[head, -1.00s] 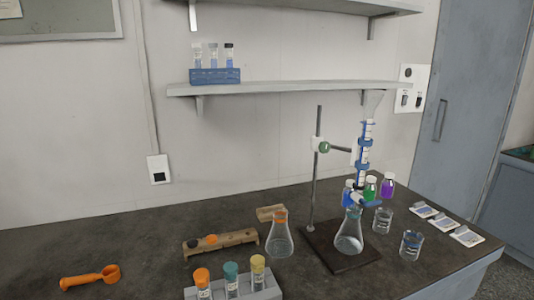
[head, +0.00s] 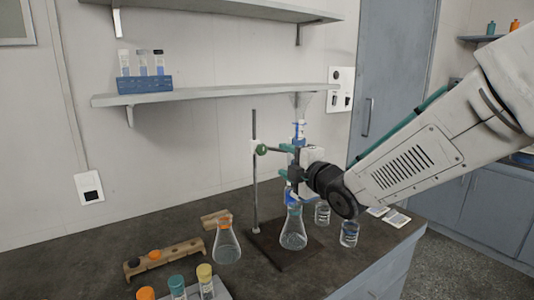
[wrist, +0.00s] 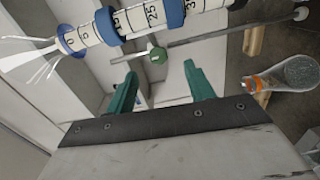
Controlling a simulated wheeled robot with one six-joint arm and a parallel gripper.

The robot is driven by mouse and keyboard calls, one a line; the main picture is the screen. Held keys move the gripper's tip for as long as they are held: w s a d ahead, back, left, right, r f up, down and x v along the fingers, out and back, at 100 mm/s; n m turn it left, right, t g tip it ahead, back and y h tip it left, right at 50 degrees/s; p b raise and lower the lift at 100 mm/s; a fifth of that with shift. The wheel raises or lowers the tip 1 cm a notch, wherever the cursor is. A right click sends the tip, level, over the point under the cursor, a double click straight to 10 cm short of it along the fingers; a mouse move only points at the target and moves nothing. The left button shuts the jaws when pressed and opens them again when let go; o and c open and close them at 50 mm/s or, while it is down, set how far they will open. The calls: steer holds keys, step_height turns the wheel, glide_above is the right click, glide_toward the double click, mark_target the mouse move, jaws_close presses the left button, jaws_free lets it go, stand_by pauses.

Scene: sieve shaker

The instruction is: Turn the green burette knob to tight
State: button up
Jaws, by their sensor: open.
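The green knob (head: 262,149) sits on the clamp at the upper part of the metal stand rod (head: 254,190). It also shows in the wrist view (wrist: 157,55), beyond and between my fingertips. My gripper (head: 285,160) has teal fingers, spread apart and empty. It is to the right of the knob and apart from it, by the burette (head: 299,132). In the wrist view, the two fingers (wrist: 162,82) point toward the knob, and the burette with its scale and blue rings (wrist: 168,12) crosses the top. My gripper and arm hide part of the burette in the head view.
A flask (head: 293,235) stands under the burette on the dark stand base (head: 270,245). An orange-banded flask (head: 226,245) stands to the left. Beakers (head: 349,235) stand at the right. A shelf (head: 215,94) holds a blue tube rack (head: 145,84).

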mark_target(264, 151)
steer(key=shift+n+y, duration=0.3)
steer(key=shift+n, duration=0.1)
steer(key=x, duration=0.8)
steer(key=shift+a+r, duration=0.1)
steer(key=shift+a, duration=0.35)
steer(key=c, duration=1)
